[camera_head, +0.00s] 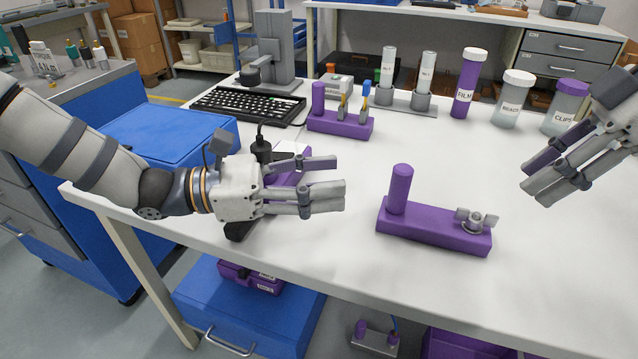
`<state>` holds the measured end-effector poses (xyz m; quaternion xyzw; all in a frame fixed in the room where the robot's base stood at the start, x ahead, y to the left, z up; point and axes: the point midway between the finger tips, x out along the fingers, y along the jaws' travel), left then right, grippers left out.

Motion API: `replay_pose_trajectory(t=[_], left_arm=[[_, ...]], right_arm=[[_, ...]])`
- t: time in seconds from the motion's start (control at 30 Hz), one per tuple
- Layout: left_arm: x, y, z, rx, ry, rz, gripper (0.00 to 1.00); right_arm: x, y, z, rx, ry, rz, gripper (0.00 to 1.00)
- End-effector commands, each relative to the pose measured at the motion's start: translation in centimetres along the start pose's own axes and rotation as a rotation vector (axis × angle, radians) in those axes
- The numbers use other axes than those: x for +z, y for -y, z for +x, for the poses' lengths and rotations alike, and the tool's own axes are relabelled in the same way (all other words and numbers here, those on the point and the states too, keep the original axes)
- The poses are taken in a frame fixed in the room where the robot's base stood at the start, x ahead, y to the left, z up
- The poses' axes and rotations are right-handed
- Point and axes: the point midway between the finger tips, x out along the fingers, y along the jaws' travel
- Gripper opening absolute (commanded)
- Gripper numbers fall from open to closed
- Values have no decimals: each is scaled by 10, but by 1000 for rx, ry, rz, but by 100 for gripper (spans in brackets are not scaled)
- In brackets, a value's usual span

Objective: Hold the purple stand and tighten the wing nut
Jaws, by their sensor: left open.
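The purple stand (425,228) lies on the white table near its front edge, right of centre. It has an upright purple post (399,190) on its left end. The grey wing nut (475,219) sits on top of its right end. My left gripper (340,178) is open and empty, to the left of the post and apart from it. My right gripper (536,184) is above the table, up and right of the wing nut and apart from it. Its fingers point down and left, and nothing shows between them.
Behind stand a black keyboard (248,104), a purple holder (340,125) with small tools, and two white tubes (388,67) in a grey base. A FILM bottle (467,83), a READY jar (513,99) and a CLIPS jar (566,107) line the back right. The table around the stand is clear.

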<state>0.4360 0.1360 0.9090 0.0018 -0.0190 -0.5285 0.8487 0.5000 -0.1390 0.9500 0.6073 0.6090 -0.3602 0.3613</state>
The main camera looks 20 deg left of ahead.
Motion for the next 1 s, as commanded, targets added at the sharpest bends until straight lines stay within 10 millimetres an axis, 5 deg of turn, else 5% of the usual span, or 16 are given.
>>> replay_pose_trajectory(t=[0.17,0.6,1.0], left_arm=[[-6,-9,16,40,-33,-23,48],[-9,-11,109,37,-32,-22,48],[-9,-12,120,39,-31,-23,43]], right_arm=[[0,0,0,0,0,0,33],[0,0,0,0,0,0,33],[0,0,0,0,0,0,33]])
